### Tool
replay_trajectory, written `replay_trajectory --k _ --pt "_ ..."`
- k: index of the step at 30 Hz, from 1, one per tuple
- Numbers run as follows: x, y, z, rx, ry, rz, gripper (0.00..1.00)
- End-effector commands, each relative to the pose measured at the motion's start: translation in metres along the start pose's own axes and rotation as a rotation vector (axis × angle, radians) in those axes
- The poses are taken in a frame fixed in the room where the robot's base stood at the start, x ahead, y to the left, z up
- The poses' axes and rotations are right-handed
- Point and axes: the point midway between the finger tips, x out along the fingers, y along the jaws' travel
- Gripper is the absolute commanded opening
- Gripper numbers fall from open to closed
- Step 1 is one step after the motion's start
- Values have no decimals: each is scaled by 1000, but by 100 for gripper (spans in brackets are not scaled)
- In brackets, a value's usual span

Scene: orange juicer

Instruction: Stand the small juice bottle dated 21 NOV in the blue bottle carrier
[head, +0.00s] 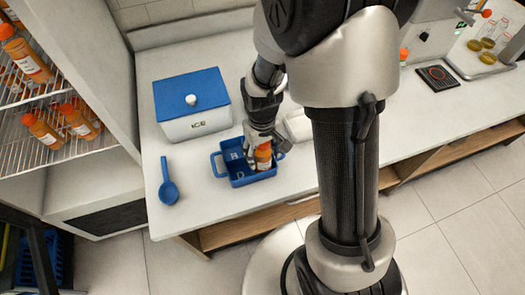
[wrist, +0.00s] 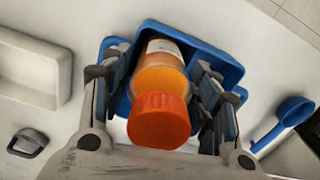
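A small juice bottle with an orange cap and a pale label (head: 263,158) is inside the blue bottle carrier (head: 241,180), at its right part. In the wrist view the orange-capped bottle (wrist: 160,85) lies between my fingers, with its cap toward the camera. The carrier (wrist: 220,65) surrounds its lower end. My gripper (head: 262,140) reaches down over the carrier. Its fingers (wrist: 160,95) stand on either side of the bottle; whether they press on it is unclear. The bottle's base is hidden, and its date cannot be read.
A white ice box with a blue lid (head: 192,100) stands behind and left of the carrier. A blue scoop (head: 168,185) lies on the counter to the left. A pale tray (head: 298,125) is to the right. More juice bottles (head: 42,130) stand on the left shelves.

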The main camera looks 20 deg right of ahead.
Motion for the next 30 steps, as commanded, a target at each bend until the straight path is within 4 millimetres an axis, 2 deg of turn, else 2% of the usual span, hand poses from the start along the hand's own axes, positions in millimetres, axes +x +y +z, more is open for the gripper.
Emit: replay_trajectory --k 3,14,17,24,30 --pt "0 0 0 0 0 0 66" --pt "-4 0 0 0 1 0 66" --pt "-16 0 -1 0 2 0 66" --pt "-69 0 -2 0 6 1 66" --pt "-106 0 -1 0 3 0 66"
